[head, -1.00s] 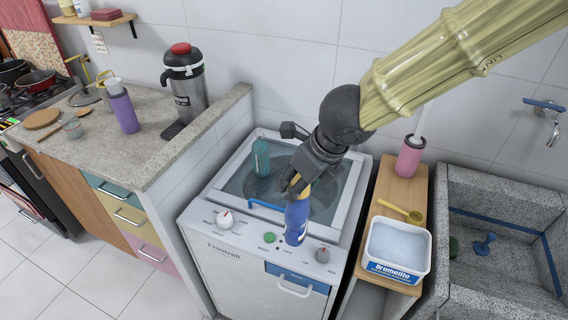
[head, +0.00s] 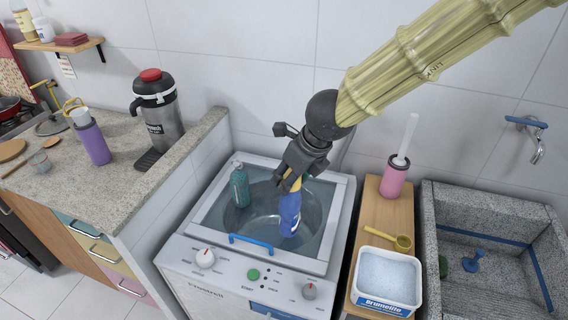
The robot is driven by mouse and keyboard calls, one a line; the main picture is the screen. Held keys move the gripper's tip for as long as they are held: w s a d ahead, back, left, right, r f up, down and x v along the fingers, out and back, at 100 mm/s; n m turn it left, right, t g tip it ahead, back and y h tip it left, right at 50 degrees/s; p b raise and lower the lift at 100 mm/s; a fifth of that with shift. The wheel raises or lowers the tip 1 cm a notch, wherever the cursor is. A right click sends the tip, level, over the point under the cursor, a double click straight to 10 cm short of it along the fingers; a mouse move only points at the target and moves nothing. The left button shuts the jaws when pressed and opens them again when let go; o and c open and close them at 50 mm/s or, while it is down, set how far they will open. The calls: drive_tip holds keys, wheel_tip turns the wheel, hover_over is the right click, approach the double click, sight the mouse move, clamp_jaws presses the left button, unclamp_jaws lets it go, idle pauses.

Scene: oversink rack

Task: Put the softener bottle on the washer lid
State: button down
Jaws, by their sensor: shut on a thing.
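The washer lid (head: 215,219) is a closed glass pane in a light frame with a blue handle (head: 251,244) at its front. My gripper (head: 289,180) is shut on a blue bottle with a yellow top (head: 290,213), which I take to be the softener bottle. The bottle is nearly upright over the right part of the glass; I cannot tell whether its base touches. A teal bottle (head: 240,188) stands on the lid's left part, apart from the blue one. The gripper covers part of the blue bottle's top.
The washer's front panel has two knobs and a green button (head: 253,274). A stone sink (head: 440,215) is farther right. The lid's middle is clear.

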drive_tip(key=w+a+f+p, duration=0.1)
drive_tip(key=w+f+p, duration=0.2)
drive_tip(key=w, duration=0.5)
drive_tip(key=shift+w+a+f+p, duration=0.2)
drive_tip(key=shift+w+f+p, duration=0.15)
drive_tip(key=shift+f, duration=0.45)
drive_tip(key=c, duration=0.8)
unclamp_jaws()
drive_tip(key=shift+b+v, duration=0.65)
drive_tip(key=shift+v, duration=5.5)
